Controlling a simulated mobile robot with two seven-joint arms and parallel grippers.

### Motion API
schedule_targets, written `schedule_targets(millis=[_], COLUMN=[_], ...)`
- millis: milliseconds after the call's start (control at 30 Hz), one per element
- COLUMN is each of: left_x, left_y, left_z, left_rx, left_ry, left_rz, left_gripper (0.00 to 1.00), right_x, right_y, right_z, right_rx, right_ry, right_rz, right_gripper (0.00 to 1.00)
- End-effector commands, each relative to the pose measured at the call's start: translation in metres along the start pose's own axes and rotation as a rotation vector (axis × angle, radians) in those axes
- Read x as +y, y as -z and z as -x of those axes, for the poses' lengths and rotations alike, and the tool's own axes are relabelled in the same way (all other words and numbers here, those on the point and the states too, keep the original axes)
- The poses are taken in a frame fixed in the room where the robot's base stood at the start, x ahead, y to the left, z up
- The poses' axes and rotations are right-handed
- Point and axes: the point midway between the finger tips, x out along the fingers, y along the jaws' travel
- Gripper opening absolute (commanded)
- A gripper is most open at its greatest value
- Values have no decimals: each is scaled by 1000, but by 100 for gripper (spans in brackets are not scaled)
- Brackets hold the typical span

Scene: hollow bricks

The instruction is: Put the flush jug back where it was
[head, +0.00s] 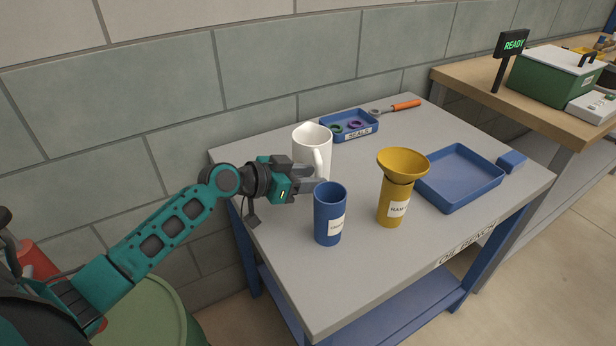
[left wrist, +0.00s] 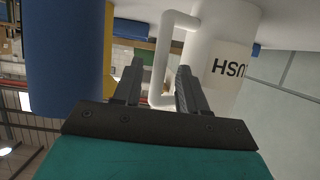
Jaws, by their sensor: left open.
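The flush jug (head: 312,148) is white and stands upright on the oil bench near the wall. In the left wrist view its white body (left wrist: 226,45) carries a label ending in "USH", and its handle (left wrist: 160,60) lies between and beyond my fingers. My left gripper (head: 318,180) is open at the jug's front, near the handle; the wrist view shows its two fingers (left wrist: 158,80) apart. I cannot tell whether a finger touches the handle. My right gripper is not in view.
A blue cup (head: 330,215) stands close in front of my left gripper. A yellow container with a funnel (head: 402,165) stands to its right. A blue tray (head: 487,193), a seals tray (head: 372,132) and an orange-handled tool (head: 405,105) lie farther back. The bench's front (head: 350,290) is clear.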

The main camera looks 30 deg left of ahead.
Motion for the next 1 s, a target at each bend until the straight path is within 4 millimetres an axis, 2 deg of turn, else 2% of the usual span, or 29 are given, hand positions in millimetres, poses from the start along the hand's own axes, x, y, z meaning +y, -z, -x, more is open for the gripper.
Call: schedule_targets(millis=[133, 233, 700, 1000], left_x=[0, -1, 1, 0], left_y=[4, 1, 0, 1], left_z=[1, 11, 93, 118], left_rx=[0, -2, -5, -1], left_ry=[0, 2, -2, 0], left_rz=[0, -1, -2, -1], left_gripper=[42, 42, 42, 42], right_x=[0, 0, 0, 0], right_y=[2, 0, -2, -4], right_z=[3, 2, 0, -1], right_rx=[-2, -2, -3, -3], right_ry=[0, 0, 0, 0], right_rz=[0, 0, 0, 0], right_gripper=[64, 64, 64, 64])
